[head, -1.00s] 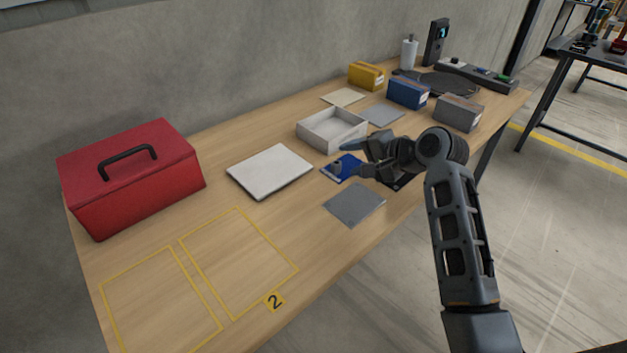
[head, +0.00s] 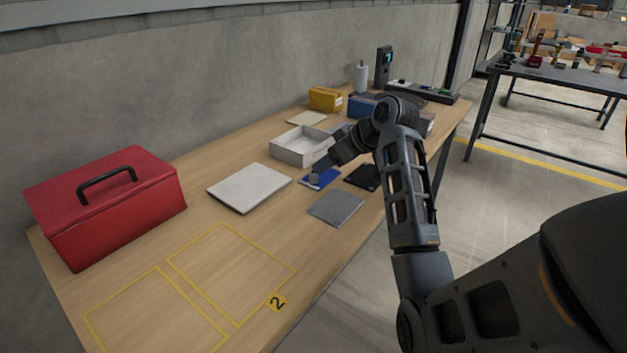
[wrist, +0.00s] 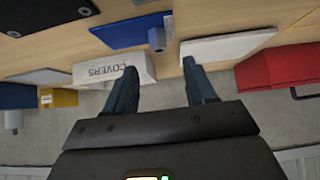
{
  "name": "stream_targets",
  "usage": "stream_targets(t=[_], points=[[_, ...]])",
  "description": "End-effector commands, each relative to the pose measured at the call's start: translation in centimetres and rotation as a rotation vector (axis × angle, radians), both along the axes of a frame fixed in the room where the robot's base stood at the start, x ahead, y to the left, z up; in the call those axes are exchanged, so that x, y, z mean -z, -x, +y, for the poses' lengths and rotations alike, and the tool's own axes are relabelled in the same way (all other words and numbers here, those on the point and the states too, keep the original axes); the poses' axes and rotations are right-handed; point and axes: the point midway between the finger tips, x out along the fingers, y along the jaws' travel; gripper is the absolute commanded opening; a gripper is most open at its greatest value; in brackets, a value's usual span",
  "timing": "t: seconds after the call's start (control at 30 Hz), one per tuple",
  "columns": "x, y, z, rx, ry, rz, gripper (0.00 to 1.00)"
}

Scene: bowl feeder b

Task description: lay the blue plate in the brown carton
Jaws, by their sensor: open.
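The blue plate (head: 327,180) lies flat on the table with a grey upright knob on it. It also shows in the wrist view (wrist: 116,33). My gripper (wrist: 160,64) is open and empty; in the wrist view the knob is beyond the fingertips, roughly in line with the gap between them. In the head view my gripper is over the plate, its fingers partly unclear. No brown carton is recognisable; an open pale grey-white box (head: 287,153) stands behind the plate, and its wall reads COVERS in the wrist view (wrist: 88,73).
A white panel (head: 247,187) lies left of the plate, a grey sheet (head: 336,207) in front and a black plate (head: 362,176) to the right. A red toolbox (head: 105,205) is far left. Yellow (head: 325,98) and blue (head: 362,106) boxes stand behind. The yellow-outlined areas are clear.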

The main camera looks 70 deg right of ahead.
Motion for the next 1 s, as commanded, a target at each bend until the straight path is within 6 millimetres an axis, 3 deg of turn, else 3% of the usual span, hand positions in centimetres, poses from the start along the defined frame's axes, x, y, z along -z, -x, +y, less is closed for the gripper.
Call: stream_targets(t=[0.4,0.73,1.0], points=[[4.2,-3.1,-0.7,-0.001,-0.002,0.000,0.55],[4.7,-3.7,-0.9,0.000,-0.001,-0.001,0.55],[4.7,-3.7,-0.9,0.001,-0.001,-0.001,0.31]])
